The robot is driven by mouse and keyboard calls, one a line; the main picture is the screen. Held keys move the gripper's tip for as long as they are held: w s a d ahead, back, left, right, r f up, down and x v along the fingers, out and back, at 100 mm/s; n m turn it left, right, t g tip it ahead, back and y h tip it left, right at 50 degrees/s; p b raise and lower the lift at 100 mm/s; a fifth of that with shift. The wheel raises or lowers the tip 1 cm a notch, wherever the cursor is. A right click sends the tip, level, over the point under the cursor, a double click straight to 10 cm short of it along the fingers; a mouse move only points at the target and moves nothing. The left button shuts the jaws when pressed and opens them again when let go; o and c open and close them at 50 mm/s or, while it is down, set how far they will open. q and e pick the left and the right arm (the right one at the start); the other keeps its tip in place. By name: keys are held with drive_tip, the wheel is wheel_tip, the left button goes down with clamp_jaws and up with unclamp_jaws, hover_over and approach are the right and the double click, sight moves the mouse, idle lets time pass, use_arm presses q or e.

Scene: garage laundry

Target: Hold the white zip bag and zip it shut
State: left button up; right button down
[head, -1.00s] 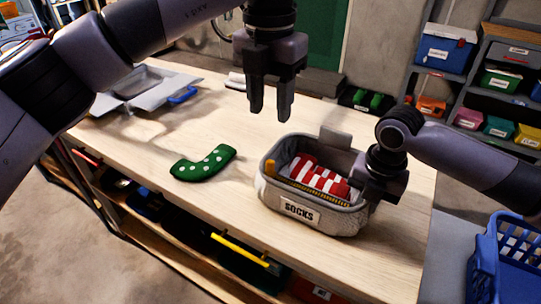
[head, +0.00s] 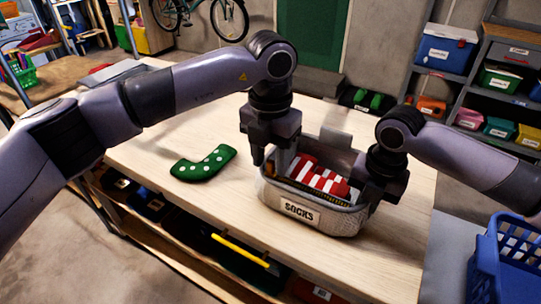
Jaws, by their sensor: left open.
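The zip bag is a pale grey-white fabric bag (head: 341,222) labelled "SOCKS", standing upright on the bench with its top open. A zip track with teeth runs along its front rim, and red-and-white striped socks (head: 318,176) show inside. My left gripper (head: 271,163) is open, pointing down over the bag's left end. It covers the spot where the yellow zip pull was visible. I cannot tell whether the fingers touch the pull. My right gripper (head: 371,196) is at the bag's right rim. Its fingers are mostly hidden, so its grip on the rim is unclear.
A green sock with white dots (head: 203,163) lies on the wooden workbench (head: 190,205), left of the bag. A blue basket (head: 503,262) stands at lower right. Shelves with coloured bins (head: 442,50) are at the back right. The bench front is clear.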

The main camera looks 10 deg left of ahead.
use_arm(q)
clamp_jaws()
drive_tip(key=s+d, duration=0.1)
drive_tip(key=d, duration=0.2)
drive_tip(key=s+d, duration=0.2)
drive_tip(key=d, duration=0.2)
drive_tip(key=s+d, duration=0.1)
drive_tip(key=d, duration=0.3)
drive_tip(key=shift+s, duration=0.2)
unclamp_jaws()
drive_tip(key=shift+a, duration=0.1)
drive_tip(key=shift+r, duration=0.15)
wheel_tip(320, 180, up, 12)
